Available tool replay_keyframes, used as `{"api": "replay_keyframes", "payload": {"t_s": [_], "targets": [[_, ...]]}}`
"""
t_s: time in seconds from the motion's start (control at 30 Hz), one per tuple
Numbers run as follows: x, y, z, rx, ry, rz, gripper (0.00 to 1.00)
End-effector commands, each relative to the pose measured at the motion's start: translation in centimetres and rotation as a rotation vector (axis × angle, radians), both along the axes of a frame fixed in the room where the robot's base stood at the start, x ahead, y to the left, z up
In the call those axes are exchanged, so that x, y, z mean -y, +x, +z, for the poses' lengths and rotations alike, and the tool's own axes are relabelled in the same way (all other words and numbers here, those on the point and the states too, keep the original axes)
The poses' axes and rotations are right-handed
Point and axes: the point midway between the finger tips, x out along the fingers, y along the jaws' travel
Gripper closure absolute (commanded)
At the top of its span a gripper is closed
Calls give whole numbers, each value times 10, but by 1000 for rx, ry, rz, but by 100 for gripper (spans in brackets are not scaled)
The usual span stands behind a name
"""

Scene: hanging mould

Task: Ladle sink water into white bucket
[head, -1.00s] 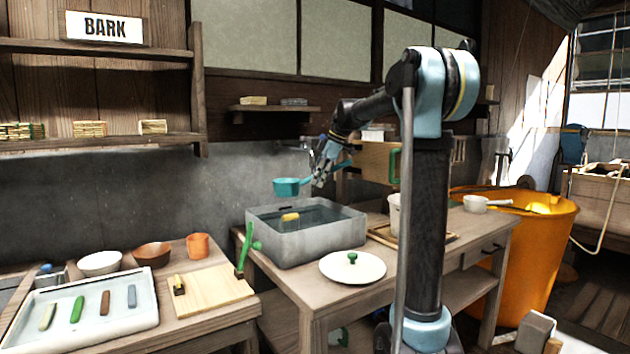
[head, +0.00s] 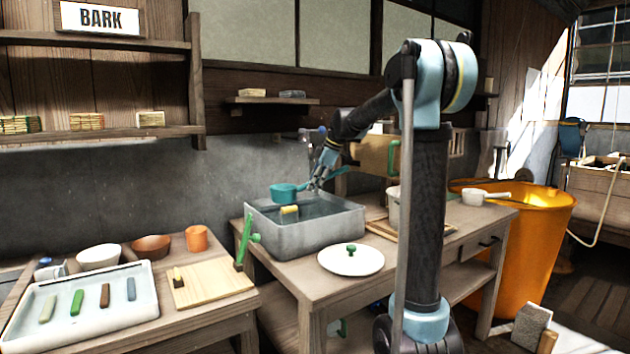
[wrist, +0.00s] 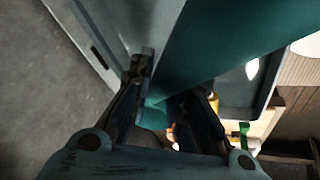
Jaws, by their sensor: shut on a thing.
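My gripper (head: 318,180) is shut on the handle of a teal ladle (head: 284,194). In the head view, the ladle's cup is over the back left of the grey sink (head: 305,241), close to its rim; I cannot tell whether it touches water. The sink holds dark water with a small yellow piece (head: 289,210) in it. In the wrist view, the teal ladle (wrist: 220,45) fills the upper middle beyond my gripper (wrist: 168,85). The white bucket (head: 393,207) stands right of the sink, mostly hidden behind my arm.
A white lid with a green knob (head: 350,262) lies in front of the sink. A white dipper (head: 474,198) sits at the table's right, by a large orange tub (head: 538,250). A green-handled tool (head: 246,241) stands at the sink's left. A wooden box (head: 376,157) is behind.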

Motion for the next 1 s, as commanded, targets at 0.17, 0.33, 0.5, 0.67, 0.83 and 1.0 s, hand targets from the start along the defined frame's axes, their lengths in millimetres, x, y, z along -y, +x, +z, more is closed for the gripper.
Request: {"api": "replay_keyframes", "payload": {"t_s": [0.17,0.33,0.5,0.67,0.83,1.0], "targets": [[0,1,-17,0,0,0,100],[0,1,-34,0,0,0,100],[0,0,-50,0,0,-1,100],[0,0,-66,0,0,-1,100],[1,1,-82,0,0,-1,100],[1,0,-97,1,0,-1,100]]}}
